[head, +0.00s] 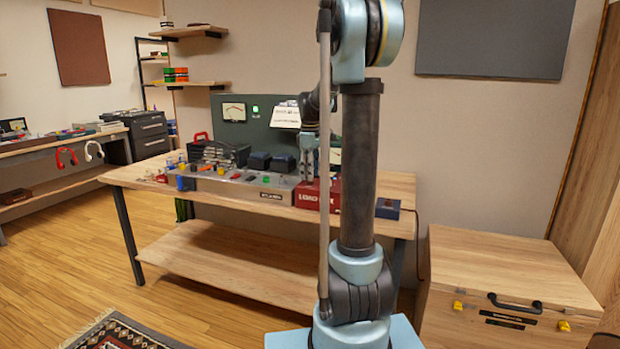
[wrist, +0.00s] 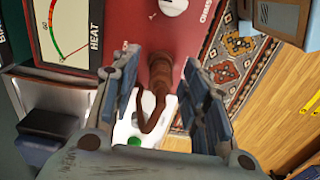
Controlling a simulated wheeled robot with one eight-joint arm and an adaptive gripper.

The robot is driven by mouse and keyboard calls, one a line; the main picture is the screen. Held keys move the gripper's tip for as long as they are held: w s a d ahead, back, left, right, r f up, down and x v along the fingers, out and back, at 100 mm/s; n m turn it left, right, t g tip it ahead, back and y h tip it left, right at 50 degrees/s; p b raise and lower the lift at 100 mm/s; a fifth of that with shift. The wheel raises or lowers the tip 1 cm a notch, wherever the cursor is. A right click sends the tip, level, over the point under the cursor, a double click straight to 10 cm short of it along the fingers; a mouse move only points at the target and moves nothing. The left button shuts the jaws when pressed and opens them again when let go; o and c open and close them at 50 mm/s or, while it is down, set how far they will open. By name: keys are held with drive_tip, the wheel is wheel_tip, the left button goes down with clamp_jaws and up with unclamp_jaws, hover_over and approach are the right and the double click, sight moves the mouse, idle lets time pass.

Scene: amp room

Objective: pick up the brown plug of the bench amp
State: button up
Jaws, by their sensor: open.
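The brown plug (wrist: 160,78) stands in the red face of a box (wrist: 145,25) in the wrist view, with a brown lead curling down from it. My gripper (wrist: 160,66) is open, one finger on each side of the plug, with gaps showing between the fingers and it. In the head view my gripper (head: 310,172) points down over the red box (head: 311,196) at the bench's front right. The plug cannot be made out there.
A long grey unit with knobs (head: 230,186) stands left of the red box on the wooden bench (head: 150,172). A green panel with a meter (head: 234,112) rises behind. A wooden chest (head: 500,275) stands beside the bench.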

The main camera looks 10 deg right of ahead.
drive_tip(key=shift+f, duration=0.2)
clamp_jaws()
